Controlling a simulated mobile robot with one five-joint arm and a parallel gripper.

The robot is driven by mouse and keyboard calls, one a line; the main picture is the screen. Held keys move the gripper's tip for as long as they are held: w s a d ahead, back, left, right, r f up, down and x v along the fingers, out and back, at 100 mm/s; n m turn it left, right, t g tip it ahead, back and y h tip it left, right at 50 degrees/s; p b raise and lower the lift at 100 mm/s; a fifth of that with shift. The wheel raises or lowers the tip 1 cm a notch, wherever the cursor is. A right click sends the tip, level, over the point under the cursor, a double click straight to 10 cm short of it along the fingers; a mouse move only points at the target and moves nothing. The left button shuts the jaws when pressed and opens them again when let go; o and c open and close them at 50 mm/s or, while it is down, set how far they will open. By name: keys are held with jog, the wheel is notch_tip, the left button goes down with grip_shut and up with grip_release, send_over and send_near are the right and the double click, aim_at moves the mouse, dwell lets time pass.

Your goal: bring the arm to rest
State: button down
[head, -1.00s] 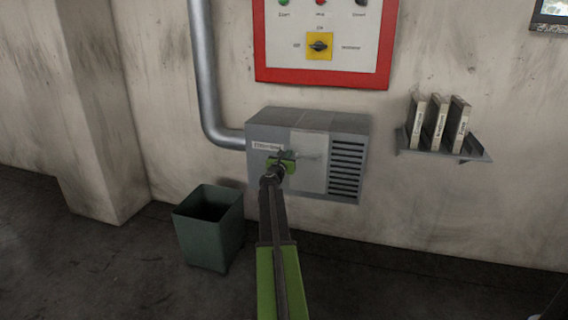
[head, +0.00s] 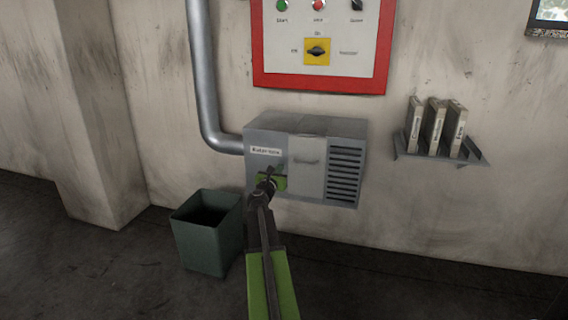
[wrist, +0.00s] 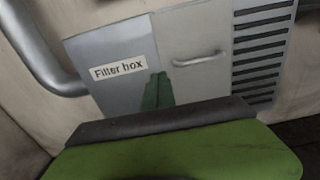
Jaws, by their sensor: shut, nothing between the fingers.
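My gripper (head: 272,172) is at the end of my green and dark arm, in front of the lower left part of the grey filter box in the head view. It is shut and empty. In the wrist view its green fingers (wrist: 157,90) show together below the "Filter box" label. The filter box (head: 262,135) hangs on the wall, with a paler door (wrist: 190,60) that looks closed and a handle (wrist: 197,58). The gripper is to the left of the handle and below it, apart from it. Whether it touches the box front cannot be told.
A green bin (head: 207,247) stands on the floor left of my arm. A pipe (head: 201,85) runs down the wall into the box. A red-framed switch panel (head: 285,70) is above. A shelf (head: 470,157) with binders is at right. The floor at right looks clear.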

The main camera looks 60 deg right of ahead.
jog(key=v, duration=0.4)
jog(key=shift+s+a, duration=0.1)
